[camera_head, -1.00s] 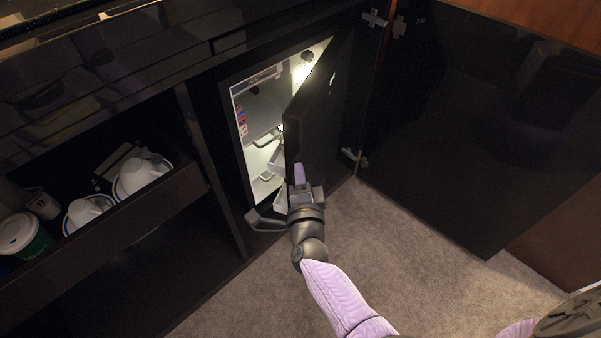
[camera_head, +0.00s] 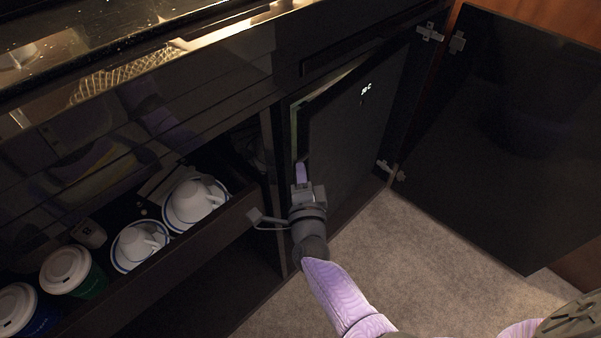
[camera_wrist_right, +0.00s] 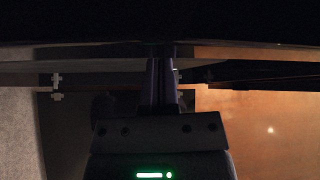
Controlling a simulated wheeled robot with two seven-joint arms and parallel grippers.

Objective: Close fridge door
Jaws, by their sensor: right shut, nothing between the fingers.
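The black fridge door (camera_head: 350,130) stands slightly ajar in the head view, with a narrow gap along its left and top edges. A thin pale strip of the fridge body (camera_head: 296,130) shows in that gap, and the interior is hidden. My right gripper (camera_head: 301,172) is shut and empty at the free left edge of the door, low on it. I cannot tell whether the fingers touch the door. In the right wrist view the shut fingers (camera_wrist_right: 161,80) point at a dark surface. My left gripper is not in view.
The outer cabinet door (camera_head: 520,130) stands wide open at the right. An open drawer (camera_head: 205,235) at the left holds white cups (camera_head: 193,200), saucers and lidded paper cups (camera_head: 65,268). Carpet (camera_head: 390,260) is clear in front.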

